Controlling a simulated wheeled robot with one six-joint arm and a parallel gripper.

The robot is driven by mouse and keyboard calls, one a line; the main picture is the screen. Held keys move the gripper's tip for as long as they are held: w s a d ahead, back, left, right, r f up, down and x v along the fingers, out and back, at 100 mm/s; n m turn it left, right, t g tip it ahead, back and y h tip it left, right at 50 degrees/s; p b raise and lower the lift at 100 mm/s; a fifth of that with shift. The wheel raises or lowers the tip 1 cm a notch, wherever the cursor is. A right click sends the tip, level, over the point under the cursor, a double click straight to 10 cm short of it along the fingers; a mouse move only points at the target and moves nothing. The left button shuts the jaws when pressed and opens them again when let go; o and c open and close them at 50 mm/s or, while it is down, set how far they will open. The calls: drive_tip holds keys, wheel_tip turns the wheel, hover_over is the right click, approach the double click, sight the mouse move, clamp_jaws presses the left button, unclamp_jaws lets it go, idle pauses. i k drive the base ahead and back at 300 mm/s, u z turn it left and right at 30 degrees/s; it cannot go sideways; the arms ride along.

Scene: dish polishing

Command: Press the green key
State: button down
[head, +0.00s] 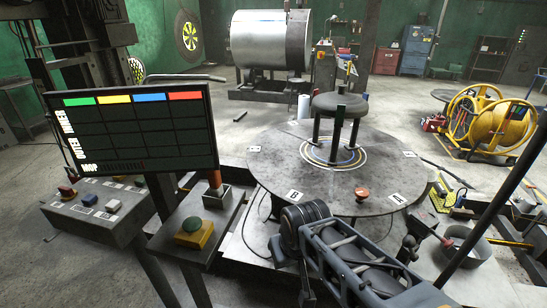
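A round green key (191,225) sits on top of a yellow box (194,240), on a dark stand at the lower left of the middle. Nothing covers the key from above, and no part of my arm touches it. My dark arm fills the lower middle, with a thick round joint to the right of the key across a gap. I cannot make out my gripper's fingers in this view.
A dark screen (138,132) with coloured header bars stands left of the key. A grey box with an orange-red handle (215,184) is just behind it. A button console (100,212) is at left.

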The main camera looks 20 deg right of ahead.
sight(141, 180)
drive_tip(key=u, duration=2.3)
drive_tip(key=i, duration=3.1)
drive_tip(key=z, duration=3.4)
